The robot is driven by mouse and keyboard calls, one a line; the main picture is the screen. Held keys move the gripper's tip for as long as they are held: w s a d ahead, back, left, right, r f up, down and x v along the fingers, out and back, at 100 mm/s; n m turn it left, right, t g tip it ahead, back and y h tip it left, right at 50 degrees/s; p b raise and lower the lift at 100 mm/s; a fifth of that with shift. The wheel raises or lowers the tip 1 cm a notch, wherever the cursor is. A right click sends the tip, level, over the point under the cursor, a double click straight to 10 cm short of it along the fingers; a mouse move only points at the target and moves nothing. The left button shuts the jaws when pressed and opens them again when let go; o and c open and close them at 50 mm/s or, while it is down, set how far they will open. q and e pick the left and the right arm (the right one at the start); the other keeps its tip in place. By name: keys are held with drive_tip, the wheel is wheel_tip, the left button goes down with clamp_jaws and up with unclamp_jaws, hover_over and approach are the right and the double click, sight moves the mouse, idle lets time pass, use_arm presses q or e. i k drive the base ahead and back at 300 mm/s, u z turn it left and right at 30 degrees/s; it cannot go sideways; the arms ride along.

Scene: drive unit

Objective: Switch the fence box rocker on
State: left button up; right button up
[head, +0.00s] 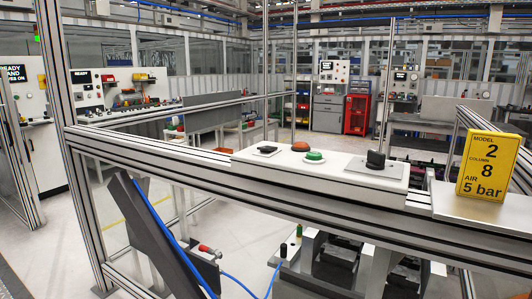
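The fence box (335,172) is a long white box on the aluminium fence rail, in the middle of the head view. A small, low black switch (266,150) at its left end looks like the rocker. Its on or off position is too small to tell. To its right on the box top are a red-orange button (300,147), a green button (314,156) and a raised black knob (376,160) on a grey plate. Neither of my grippers is in view, and nothing touches the box.
An aluminium post (58,110) rises at the left. Below the rail are a dark slanted panel (165,240), a blue hose (240,284) and dark machinery.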

sight(268, 149)
drive_tip(key=u, duration=1)
drive_tip(key=i, duration=0.85)
drive_tip(key=z, duration=0.35)
